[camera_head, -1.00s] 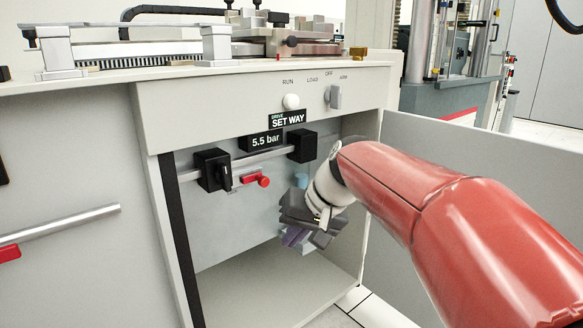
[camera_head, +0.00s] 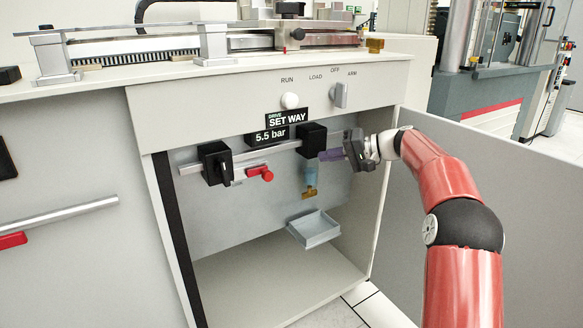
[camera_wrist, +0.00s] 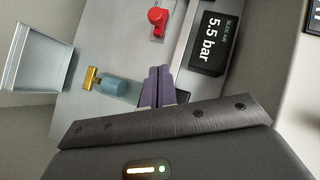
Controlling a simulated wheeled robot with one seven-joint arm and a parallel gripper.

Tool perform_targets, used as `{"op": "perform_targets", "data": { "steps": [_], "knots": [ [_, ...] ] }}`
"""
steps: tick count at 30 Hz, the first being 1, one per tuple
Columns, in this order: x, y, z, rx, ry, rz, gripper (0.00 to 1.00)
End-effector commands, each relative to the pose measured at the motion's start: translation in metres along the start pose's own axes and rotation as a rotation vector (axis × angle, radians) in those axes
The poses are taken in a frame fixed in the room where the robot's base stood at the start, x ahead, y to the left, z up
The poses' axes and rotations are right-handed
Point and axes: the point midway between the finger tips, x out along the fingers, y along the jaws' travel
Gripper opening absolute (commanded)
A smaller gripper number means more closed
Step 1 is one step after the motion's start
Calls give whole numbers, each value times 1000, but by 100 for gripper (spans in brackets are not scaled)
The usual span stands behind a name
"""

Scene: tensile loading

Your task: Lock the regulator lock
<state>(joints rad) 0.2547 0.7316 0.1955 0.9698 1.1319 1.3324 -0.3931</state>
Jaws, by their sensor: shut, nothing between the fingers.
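Inside the open cabinet, a black block (camera_head: 311,140) sits at the right end of a metal rail under the 5.5 bar display (camera_head: 269,136). A blue bowl (camera_head: 311,175) with a brass fitting (camera_head: 309,192) hangs below it; the bowl (camera_wrist: 113,88) also shows in the wrist view. I cannot tell which part is the regulator lock. My gripper (camera_head: 322,156) is shut and empty, its purple fingers pointing left just below the black block, near the bowl. In the wrist view its fingertips (camera_wrist: 159,72) lie beside the bowl; contact is unclear.
A grey tray (camera_head: 314,229) is mounted below the bowl. The open door (camera_head: 480,190) stands at the right. The cabinet floor (camera_head: 270,285) is clear.

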Motion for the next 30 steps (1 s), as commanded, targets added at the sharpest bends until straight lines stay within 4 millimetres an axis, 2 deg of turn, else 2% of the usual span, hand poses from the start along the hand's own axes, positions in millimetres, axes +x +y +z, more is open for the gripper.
{"op": "perform_targets", "data": {
  "steps": [10,14,17,28,30],
  "knots": [
    [2,0,0,0,0,-1,0],
    [12,0,0,0,-2,-2,0],
    [28,0,1,0,-4,-2,0],
    [106,0,1,1,-3,-1,0],
    [112,1,12,0,-2,0,0]
  ]
}}
